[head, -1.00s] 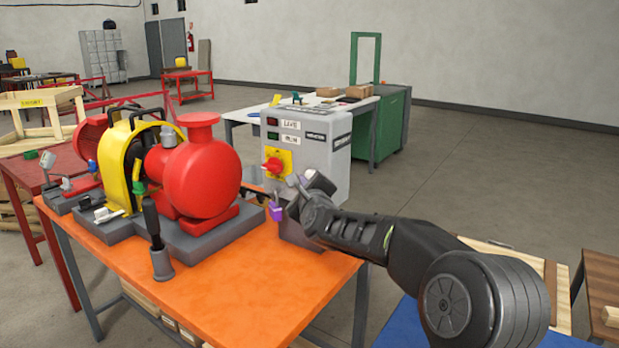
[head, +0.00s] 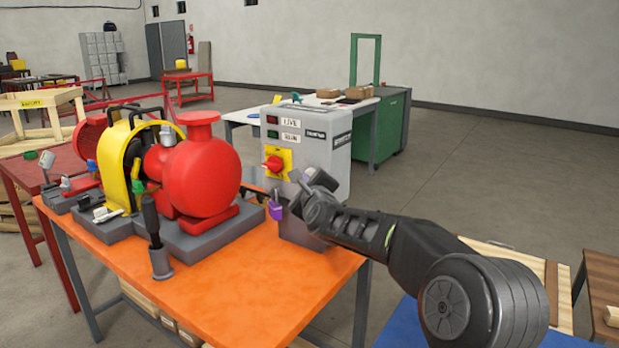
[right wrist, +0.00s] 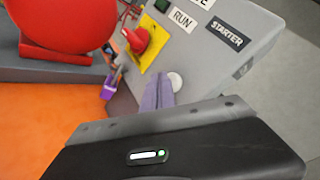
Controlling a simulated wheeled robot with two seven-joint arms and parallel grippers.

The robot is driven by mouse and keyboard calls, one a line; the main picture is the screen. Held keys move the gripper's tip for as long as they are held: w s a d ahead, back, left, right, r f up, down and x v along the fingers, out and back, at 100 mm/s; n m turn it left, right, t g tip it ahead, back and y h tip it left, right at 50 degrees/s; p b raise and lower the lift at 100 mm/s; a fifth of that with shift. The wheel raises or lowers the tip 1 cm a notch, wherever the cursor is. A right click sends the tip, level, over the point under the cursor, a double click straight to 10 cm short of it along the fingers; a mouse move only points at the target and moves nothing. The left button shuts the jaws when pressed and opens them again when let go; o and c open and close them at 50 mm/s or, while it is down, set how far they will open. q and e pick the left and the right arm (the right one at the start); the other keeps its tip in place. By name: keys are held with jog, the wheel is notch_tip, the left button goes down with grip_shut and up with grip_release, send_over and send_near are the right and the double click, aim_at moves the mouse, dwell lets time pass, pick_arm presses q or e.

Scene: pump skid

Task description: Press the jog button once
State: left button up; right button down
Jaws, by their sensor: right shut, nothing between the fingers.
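The grey starter box (head: 313,150) stands at the right end of the orange table. Its front carries a red rotary switch (head: 274,164) on a yellow plate, with LIVE and RUN labels above. In the right wrist view, a pale round button (right wrist: 175,81) shows on the box face below the RUN label; no jog label is readable. My right gripper (head: 295,178) is shut and empty in front of the box's lower face. Its fingers (right wrist: 157,93) show close beside the button and partly overlap it; contact cannot be told. My left gripper is out of view.
A purple padlock (head: 276,210) hangs by the box front, left of my right gripper. The red pump (head: 201,175) and its yellow guard (head: 117,165) stand left of the box. The orange table (head: 240,300) is clear in front.

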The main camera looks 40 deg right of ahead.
jog(key=shift+w+d+b, duration=0.1)
jog(key=shift+d+b, duration=0.35)
jog(key=shift+b, duration=0.05)
dwell(0.6)
jog(key=shift+a, duration=0.1)
jog(key=shift+s+a, duration=0.25)
jog(key=shift+a, duration=0.5)
jog(key=shift+a, duration=0.1)
jog(key=shift+s+a+p, duration=0.25)
jog(key=shift+a, duration=0.5)
jog(key=shift+s+a+p, duration=0.2)
jog(key=shift+s+a, duration=0.05)
jog(key=shift+a, duration=0.55)
jog(key=shift+s+a+p, duration=0.25)
jog(key=shift+a, duration=0.5)
jog(key=shift+r, duration=0.1)
